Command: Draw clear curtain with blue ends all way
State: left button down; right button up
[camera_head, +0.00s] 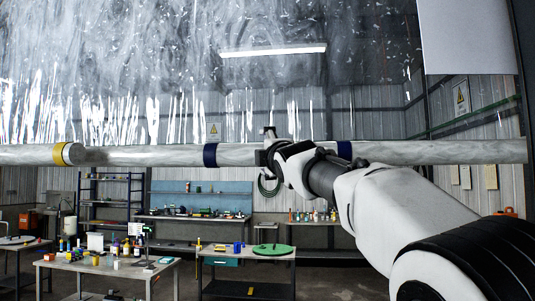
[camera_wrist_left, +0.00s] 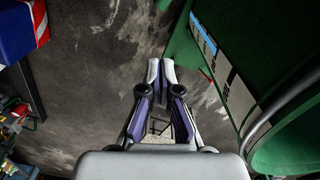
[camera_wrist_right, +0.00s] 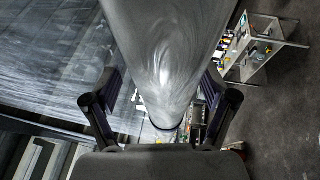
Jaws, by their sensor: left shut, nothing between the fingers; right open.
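A clear, smeared curtain (camera_head: 120,60) hangs across the top of the head view above a long pale horizontal roll (camera_head: 430,152). Two dark blue bands, a left one (camera_head: 210,155) and a right one (camera_head: 344,150), ring the roll. My right gripper (camera_head: 268,150) is at the roll between these bands, nearer the left one. In the right wrist view the roll (camera_wrist_right: 165,55) passes between the spread fingers of my right gripper (camera_wrist_right: 163,100); contact cannot be told. My left gripper (camera_wrist_left: 160,72) is shut and empty in the left wrist view, outside the head view.
A yellow band (camera_head: 61,154) rings the roll farther left. Work tables with bottles (camera_head: 105,265) and a green disc (camera_head: 273,249) stand behind. In the left wrist view a green curved object (camera_wrist_left: 195,60) is close on the right, a blue-red item (camera_wrist_left: 20,25) upper left.

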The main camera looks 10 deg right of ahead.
jog(key=shift+s+f, duration=0.2)
jog(key=shift+s, duration=0.25)
jog(key=v, duration=0.6)
jog(key=shift+s+d, duration=0.1)
jog(key=shift+s, duration=0.05)
